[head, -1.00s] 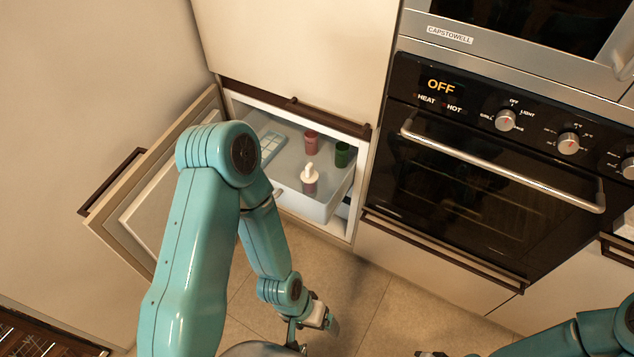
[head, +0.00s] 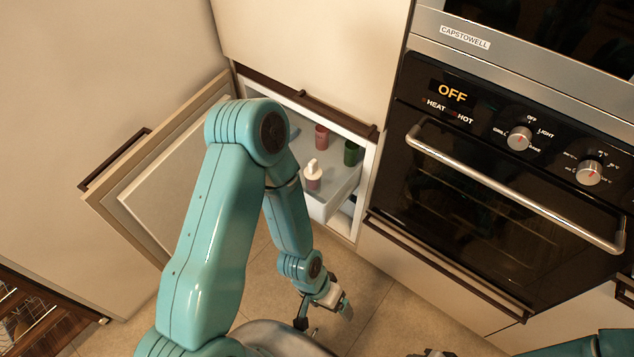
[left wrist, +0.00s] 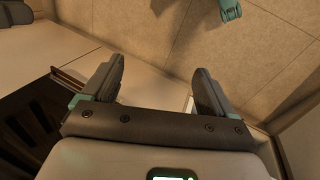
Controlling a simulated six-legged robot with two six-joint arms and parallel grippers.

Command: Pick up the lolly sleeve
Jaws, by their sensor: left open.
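A small dark-pink holder with a white, rounded top (head: 313,177) stands upright in the white drawer (head: 343,193) of the open compartment; it may be the lolly sleeve, but I cannot tell for sure. A reddish cup (head: 321,137) and a dark green cup (head: 352,153) stand behind it. My left gripper (head: 326,311) is low over the floor, in front of and below the drawer. In the left wrist view it (left wrist: 160,75) is open, with nothing between its fingers. Only a dark bit of what may be my right gripper (head: 432,353) shows at the bottom edge.
The compartment door (head: 150,180) stands open to the left. The oven (head: 500,200) with its bar handle is on the right. A slatted dark rack (head: 35,325) is at the lower left. Tiled floor (head: 375,290) is free in front of the drawer.

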